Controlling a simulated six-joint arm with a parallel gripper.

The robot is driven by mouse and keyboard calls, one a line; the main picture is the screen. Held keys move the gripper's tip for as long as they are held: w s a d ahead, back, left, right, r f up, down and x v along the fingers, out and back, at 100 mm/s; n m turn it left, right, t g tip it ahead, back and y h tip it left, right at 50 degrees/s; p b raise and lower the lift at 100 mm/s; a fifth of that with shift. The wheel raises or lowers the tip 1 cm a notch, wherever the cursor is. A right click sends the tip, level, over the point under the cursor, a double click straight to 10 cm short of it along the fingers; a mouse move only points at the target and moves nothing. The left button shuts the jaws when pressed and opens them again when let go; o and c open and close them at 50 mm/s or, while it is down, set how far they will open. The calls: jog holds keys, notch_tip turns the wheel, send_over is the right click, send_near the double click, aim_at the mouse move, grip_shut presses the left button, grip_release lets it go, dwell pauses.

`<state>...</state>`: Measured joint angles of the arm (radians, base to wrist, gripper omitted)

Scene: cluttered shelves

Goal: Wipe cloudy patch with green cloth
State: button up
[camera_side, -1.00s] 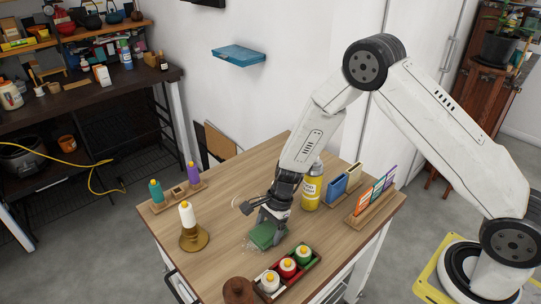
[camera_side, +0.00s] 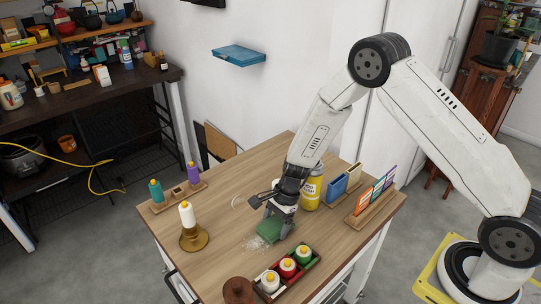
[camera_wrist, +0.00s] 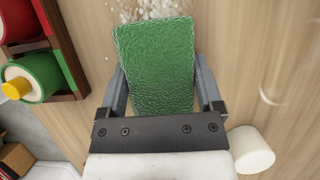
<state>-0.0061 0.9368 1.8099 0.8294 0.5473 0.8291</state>
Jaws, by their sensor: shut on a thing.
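My gripper (camera_side: 279,222) is shut on the green cloth (camera_side: 271,230), low over the wooden table. In the wrist view the cloth (camera_wrist: 155,60) is a green textured block between the two grey fingers (camera_wrist: 165,85). The cloudy patch (camera_side: 257,242) is a whitish, speckled smear on the table, at the cloth's lower left edge in the side view. In the wrist view part of the patch (camera_wrist: 150,10) shows just past the cloth's far end. The cloth hides some of the table, and I cannot tell how much of the patch lies under it.
A tray (camera_side: 262,292) of white, red and green bottles stands close in front of the cloth. A yellow bottle (camera_side: 311,190) is close behind my gripper. A white bottle on a brown stand (camera_side: 194,240) is to the left. A faint ring mark (camera_side: 240,201) lies on bare table.

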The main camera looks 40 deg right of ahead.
aim_at(263, 233)
jog(key=shift+s, duration=0.1)
jog(key=shift+a, duration=1.15)
jog(key=shift+a, duration=0.1)
jog(key=shift+a+f, duration=0.1)
jog(key=shift+a, duration=1.1)
jog(key=shift+a, duration=0.1)
jog(key=shift+s+a, duration=0.1)
jog(key=shift+a, duration=1.1)
jog(key=shift+a, duration=0.15)
